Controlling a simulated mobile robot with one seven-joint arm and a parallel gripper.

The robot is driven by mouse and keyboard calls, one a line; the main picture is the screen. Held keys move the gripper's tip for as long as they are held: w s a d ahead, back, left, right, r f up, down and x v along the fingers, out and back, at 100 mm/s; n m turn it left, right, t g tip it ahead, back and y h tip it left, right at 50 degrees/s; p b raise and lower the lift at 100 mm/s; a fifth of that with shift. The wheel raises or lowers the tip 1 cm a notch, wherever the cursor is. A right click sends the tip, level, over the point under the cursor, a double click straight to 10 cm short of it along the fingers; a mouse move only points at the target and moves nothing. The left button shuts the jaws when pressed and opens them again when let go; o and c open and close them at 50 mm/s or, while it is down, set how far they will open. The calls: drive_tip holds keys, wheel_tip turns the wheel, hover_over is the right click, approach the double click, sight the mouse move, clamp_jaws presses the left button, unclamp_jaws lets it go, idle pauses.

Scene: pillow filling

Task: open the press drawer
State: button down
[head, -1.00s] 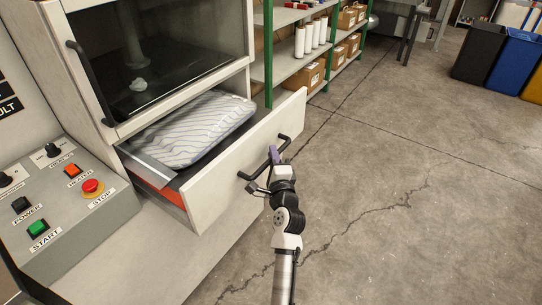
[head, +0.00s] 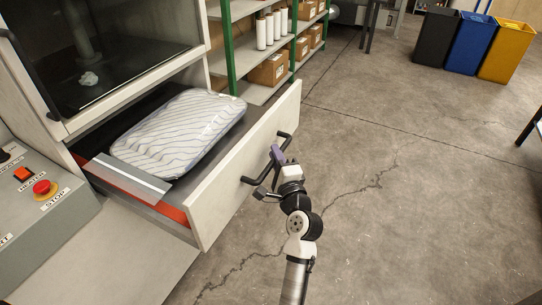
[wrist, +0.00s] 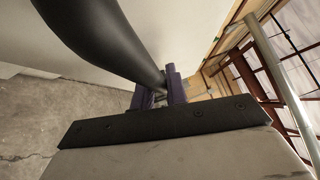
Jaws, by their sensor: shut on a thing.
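The press drawer (head: 228,180) stands pulled out from the white press, below its glass door. A striped pillow (head: 180,132) lies inside it. The drawer's black bar handle (head: 256,181) is on its front face. My gripper (head: 277,157) is at the handle, with its purple fingers shut on the bar. In the wrist view the dark handle bar (wrist: 105,35) runs between the purple fingers (wrist: 160,88). The far contact side of the fingers is hidden in the head view.
A control panel (head: 40,210) with a red stop button is at the left. A green-framed shelf (head: 245,80) with boxes stands behind the drawer. Several bins (head: 470,42) are at the back right. The concrete floor right of the drawer is clear.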

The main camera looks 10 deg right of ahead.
drive_tip(key=c, duration=1.4)
unclamp_jaws()
drive_tip(key=shift+s, duration=0.1)
